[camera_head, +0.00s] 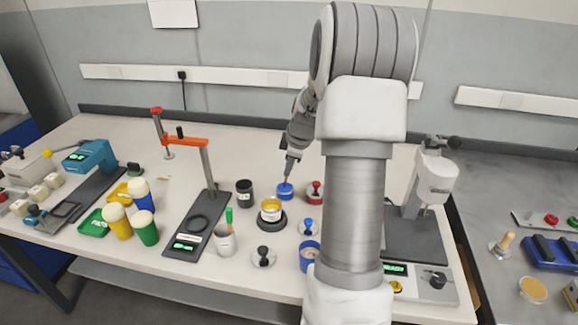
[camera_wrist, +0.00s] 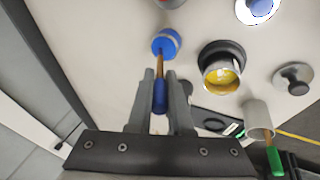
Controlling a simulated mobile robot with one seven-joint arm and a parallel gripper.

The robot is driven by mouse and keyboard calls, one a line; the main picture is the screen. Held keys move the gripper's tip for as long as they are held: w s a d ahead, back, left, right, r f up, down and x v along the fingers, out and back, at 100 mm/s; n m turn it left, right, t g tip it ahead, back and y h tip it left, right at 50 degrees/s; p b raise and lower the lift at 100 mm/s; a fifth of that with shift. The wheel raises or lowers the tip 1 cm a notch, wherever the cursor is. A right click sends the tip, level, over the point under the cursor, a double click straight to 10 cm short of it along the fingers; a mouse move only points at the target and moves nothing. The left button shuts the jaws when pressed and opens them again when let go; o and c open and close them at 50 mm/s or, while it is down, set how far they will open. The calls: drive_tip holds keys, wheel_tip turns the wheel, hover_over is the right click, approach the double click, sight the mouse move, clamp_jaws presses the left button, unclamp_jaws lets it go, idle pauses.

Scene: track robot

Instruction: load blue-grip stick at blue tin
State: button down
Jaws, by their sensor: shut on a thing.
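My gripper (camera_wrist: 160,92) is shut on the blue-grip stick (camera_wrist: 160,98), with the blue grip between its fingers. The stick's brown shaft points to the blue tin (camera_wrist: 172,37), and its end overlaps the tin's opening. Whether the tip touches what is inside cannot be told. In the head view, my gripper (camera_head: 289,160) is above the blue tin (camera_head: 286,192), which stands on the table, with the stick reaching down to it. The fingers hide part of the grip.
A yellow-filled tin (camera_head: 270,205) sits on a dark round base near the blue tin. A black jar (camera_head: 244,197), a red-knobbed lid (camera_head: 316,196) and a white cup (camera_head: 224,244) with a green-grip stick (camera_head: 229,217) stand around. An orange-armed stand (camera_head: 205,165) rises at left.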

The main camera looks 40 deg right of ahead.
drive_tip(key=shift+r+p, duration=1.95)
drive_tip(key=shift+r, duration=1.55)
drive_tip(key=shift+s+a, duration=0.1)
drive_tip(key=shift+s, duration=0.05)
